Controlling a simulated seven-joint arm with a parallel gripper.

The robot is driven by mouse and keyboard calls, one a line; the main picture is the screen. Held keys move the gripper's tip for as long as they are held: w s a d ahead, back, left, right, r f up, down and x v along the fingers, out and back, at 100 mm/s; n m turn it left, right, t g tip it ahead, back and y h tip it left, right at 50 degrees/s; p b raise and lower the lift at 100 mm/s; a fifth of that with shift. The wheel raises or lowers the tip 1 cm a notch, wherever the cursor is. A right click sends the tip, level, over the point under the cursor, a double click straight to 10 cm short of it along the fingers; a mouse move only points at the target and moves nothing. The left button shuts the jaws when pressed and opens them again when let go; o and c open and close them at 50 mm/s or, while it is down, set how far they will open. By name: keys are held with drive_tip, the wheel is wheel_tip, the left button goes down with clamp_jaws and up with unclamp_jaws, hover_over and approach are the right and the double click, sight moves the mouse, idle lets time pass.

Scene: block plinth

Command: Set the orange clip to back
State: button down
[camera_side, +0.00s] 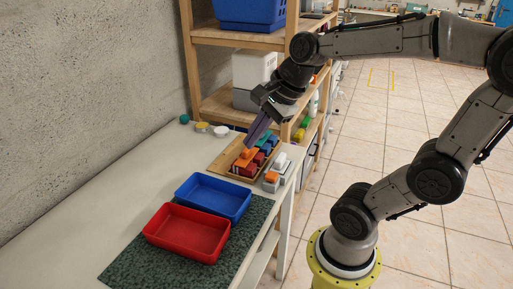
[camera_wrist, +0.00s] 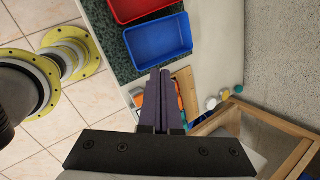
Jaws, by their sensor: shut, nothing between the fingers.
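My gripper (camera_side: 248,146) has long purple-grey fingers. They are shut and empty, pointing down over the tray of blocks. In the wrist view the closed fingers (camera_wrist: 166,73) cover much of the blocks. A small orange piece (camera_side: 271,177) sits at the front end of a light grey plinth (camera_side: 286,175), right of the tray. An orange block (camera_side: 243,158) also lies in the wooden tray (camera_side: 219,164), just under my fingertips; I cannot tell whether they touch it. Which orange piece is the clip I cannot tell. Some orange shows left of the fingers in the wrist view (camera_wrist: 139,100).
Red, blue and teal blocks share the tray. A blue bin (camera_side: 214,196) and a red bin (camera_side: 187,232) stand on a dark green mat (camera_side: 135,264) in front. Small round items (camera_side: 202,127) lie near the wall. A wooden shelf (camera_side: 219,103) stands behind the table.

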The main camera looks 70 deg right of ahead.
drive_tip(key=d+f+m, duration=0.3)
drive_tip(key=d+m, duration=0.4)
drive_tip(key=d, duration=0.2)
drive_tip(key=d+f+m+g, duration=0.1)
drive_tip(key=d+f+m, duration=0.2)
drive_tip(key=d+m, duration=0.3)
drive_tip(key=d, duration=0.3)
drive_tip(key=shift+s+f+m+h, duration=0.25)
drive_tip(key=shift+f+m+h, duration=0.05)
drive_tip(key=shift+m, duration=0.1)
drive_tip(key=shift+f, duration=0.1)
approach(252, 156)
drive_tip(key=f, duration=0.1)
drive_tip(key=s+f, duration=0.1)
drive_tip(key=f, duration=0.1)
drive_tip(key=s+f, duration=0.1)
drive_tip(key=f, duration=0.1)
drive_tip(key=shift+a, duration=0.2)
drive_tip(key=w, duration=0.3)
drive_tip(key=shift+w+f, duration=0.1)
drive_tip(key=shift+w, duration=0.5)
